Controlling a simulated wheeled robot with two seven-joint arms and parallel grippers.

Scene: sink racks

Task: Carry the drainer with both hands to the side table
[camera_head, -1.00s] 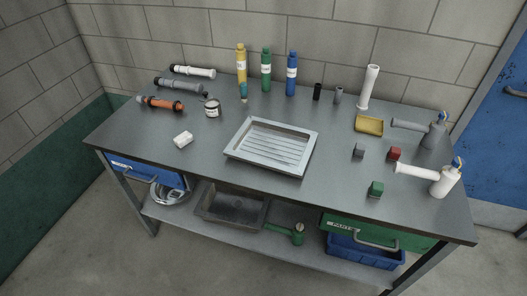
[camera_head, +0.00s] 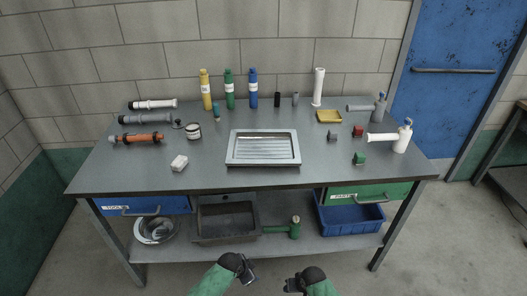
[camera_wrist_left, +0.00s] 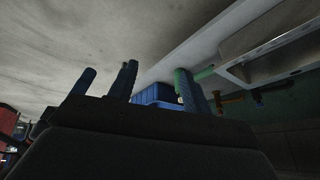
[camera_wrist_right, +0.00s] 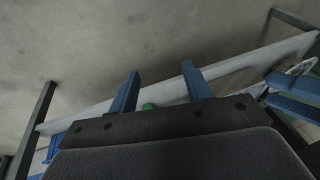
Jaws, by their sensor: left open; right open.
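The drainer (camera_head: 263,148) is a shallow light-grey tray with a ribbed floor. It lies empty and flat near the front middle of the workbench (camera_head: 330,176). A dark table (camera_head: 512,181), likely the side table, is cut off at the right edge of the head view. My left gripper (camera_head: 249,273) and right gripper (camera_head: 292,285) are low in front of the bench, below its top and apart from the drainer. Both are open and empty. The right fingers show spread in the right wrist view (camera_wrist_right: 160,90). Neither wrist view shows the drainer.
Coloured bottles (camera_head: 229,90) line the back. Small cubes (camera_head: 358,158) and a white spray-like bottle (camera_head: 403,138) are to the right. Floor is open between bench and dark table.

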